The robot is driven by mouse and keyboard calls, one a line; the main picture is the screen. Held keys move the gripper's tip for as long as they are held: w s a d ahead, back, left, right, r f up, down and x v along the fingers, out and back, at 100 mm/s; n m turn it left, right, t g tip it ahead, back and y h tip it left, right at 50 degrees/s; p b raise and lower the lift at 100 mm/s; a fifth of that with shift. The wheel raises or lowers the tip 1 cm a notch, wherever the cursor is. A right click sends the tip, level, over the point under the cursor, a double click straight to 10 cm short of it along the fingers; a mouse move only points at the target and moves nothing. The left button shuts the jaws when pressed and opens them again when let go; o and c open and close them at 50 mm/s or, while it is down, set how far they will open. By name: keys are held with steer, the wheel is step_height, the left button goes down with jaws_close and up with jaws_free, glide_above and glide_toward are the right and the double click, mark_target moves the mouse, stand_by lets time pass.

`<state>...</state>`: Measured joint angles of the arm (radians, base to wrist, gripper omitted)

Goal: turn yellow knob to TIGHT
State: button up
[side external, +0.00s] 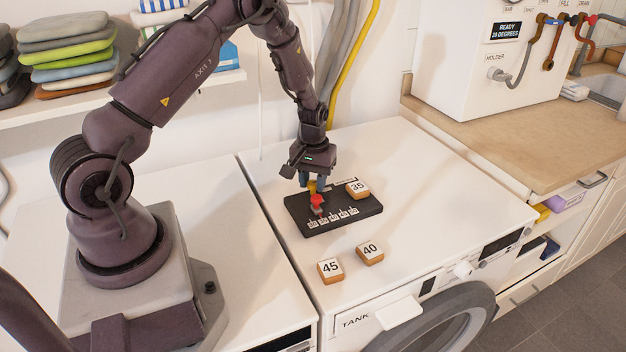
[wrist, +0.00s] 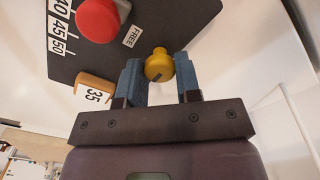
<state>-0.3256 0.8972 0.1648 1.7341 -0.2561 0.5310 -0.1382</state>
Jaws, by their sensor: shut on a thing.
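The yellow knob (wrist: 159,62) sits on the dark panel (wrist: 150,18), with a small dark mark on its side. It also shows as a bit of yellow under my gripper in the side view (side external: 311,187). My gripper (wrist: 160,70) is shut on the yellow knob, one blue-grey finger on each side. In the side view my gripper (side external: 314,184) reaches down to the panel's back edge. A FREE label (wrist: 132,36) lies beside the knob. I cannot read a TIGHT label in either view.
A red knob (side external: 317,202) stands in front of the yellow one, by a row of number labels. Block 35 (side external: 358,188) rests at the panel's right. Blocks 40 (side external: 370,252) and 45 (side external: 330,270) lie on the white top in front. The top's right side is clear.

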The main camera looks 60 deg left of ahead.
mark_target(313, 183)
stand_by(0.4)
steer(key=o, duration=0.9)
step_height(313, 183, up, 13)
steer(key=s+d+r+m+t, duration=0.2)
steer(key=s+d+r+m, duration=0.1)
steer(key=s+d+r, duration=0.3)
steer(key=s+d+r+m+t, duration=0.1)
steer(key=s+d+r+m, duration=0.2)
steer(key=s+d+r, duration=0.3)
steer(key=s+d+r+m+t, duration=0.2)
steer(key=s+d+r+m, duration=0.1)
steer(key=s+d+r, duration=0.3)
steer(key=shift+s+d+t, duration=0.2)
steer(key=shift+t, duration=0.1)
